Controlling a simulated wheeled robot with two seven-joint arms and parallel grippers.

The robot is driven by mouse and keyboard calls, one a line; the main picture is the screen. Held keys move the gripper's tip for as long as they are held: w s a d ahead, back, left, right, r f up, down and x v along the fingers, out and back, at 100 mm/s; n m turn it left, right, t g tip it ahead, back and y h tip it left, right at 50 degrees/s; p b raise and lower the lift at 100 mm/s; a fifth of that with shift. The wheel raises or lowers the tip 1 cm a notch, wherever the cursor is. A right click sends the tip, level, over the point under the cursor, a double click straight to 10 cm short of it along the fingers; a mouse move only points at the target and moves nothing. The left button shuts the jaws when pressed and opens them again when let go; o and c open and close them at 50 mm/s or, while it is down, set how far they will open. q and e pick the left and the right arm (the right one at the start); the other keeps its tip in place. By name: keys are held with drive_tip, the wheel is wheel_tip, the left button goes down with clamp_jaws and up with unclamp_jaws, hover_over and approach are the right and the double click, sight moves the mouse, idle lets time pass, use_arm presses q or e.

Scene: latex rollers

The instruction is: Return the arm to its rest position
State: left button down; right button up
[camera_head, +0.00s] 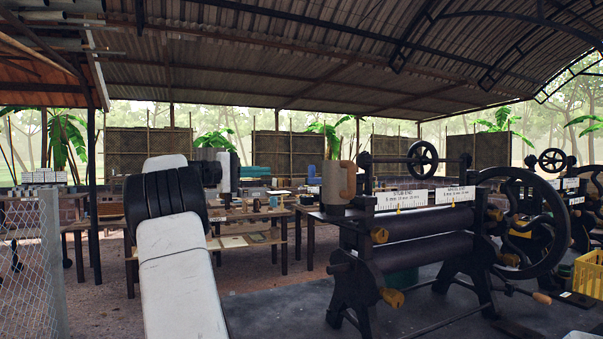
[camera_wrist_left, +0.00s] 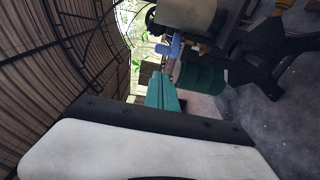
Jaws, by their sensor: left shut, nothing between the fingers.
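My left arm rises from the bottom in the head view, with a white link and a black ribbed joint. It bends to the right at the top, where the left gripper (camera_head: 226,178) is small and partly hidden behind the wrist. It is shut with nothing in it and hangs in the air, apart from the machine. In the left wrist view, a white and black part of my own arm fills the bottom, and no fingertips are clear. My right arm and gripper are not in view.
A black roller machine (camera_head: 414,222) with a large handwheel (camera_head: 545,218) stands to the right. A beige jug (camera_head: 331,183) with a brown handle sits at its left end. A yellow crate (camera_head: 590,277) is at the far right. Wire fencing (camera_head: 28,262) is at left; tables stand behind.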

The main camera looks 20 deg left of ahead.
use_arm(q)
drive_tip(key=shift+s+a, duration=0.45)
drive_tip(key=shift+s, duration=0.15)
